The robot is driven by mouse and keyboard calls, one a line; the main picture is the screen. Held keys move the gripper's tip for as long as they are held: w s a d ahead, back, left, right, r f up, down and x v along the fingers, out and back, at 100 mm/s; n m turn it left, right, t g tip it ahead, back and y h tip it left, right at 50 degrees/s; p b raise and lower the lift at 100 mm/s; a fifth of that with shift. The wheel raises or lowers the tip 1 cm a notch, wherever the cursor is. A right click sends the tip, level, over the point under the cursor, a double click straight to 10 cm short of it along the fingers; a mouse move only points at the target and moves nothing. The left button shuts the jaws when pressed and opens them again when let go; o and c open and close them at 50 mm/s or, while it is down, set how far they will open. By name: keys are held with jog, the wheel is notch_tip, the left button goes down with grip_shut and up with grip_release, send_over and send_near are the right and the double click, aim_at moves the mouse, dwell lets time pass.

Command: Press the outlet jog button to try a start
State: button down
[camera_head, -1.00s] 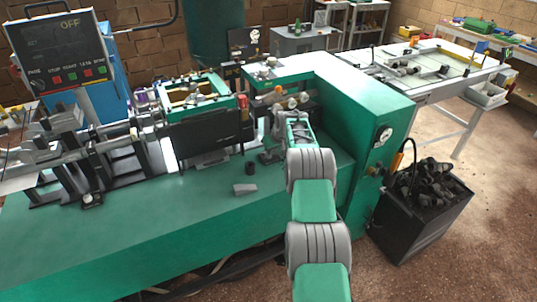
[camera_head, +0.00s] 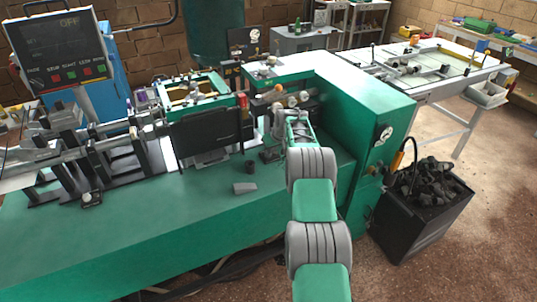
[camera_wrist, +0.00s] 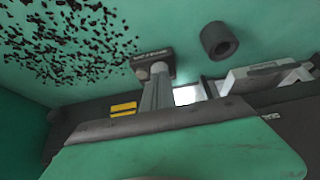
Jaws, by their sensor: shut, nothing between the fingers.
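A green press machine has a row of small round controls on its inner face: an orange knob (camera_head: 279,88), a pale knob (camera_head: 292,102) and another pale knob (camera_head: 304,96). I cannot tell which one is the outlet jog button. My gripper (camera_head: 297,118) is at the end of my arm, just below and close to these knobs, shut and empty. Contact with a button is not visible. The wrist view looks onto green machine surfaces with a dark hollow cylinder (camera_wrist: 220,41) and a dark labelled block (camera_wrist: 152,62); no jog button is identifiable there.
A control screen (camera_head: 58,45) reads OFF at left. A black guard plate (camera_head: 207,132) stands left of my gripper. A grey block (camera_head: 244,188) lies on the green bed. A black bin (camera_head: 420,215) is at right. Black scraps (camera_wrist: 75,40) lie on green in the wrist view.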

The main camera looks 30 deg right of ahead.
jog(key=shift+f+b, duration=1.05)
jog(key=shift+b, duration=0.25)
dwell(0.9)
jog(key=shift+r, duration=1.05)
jog(key=shift+r+p, duration=0.5)
jog(key=shift+r, duration=1)
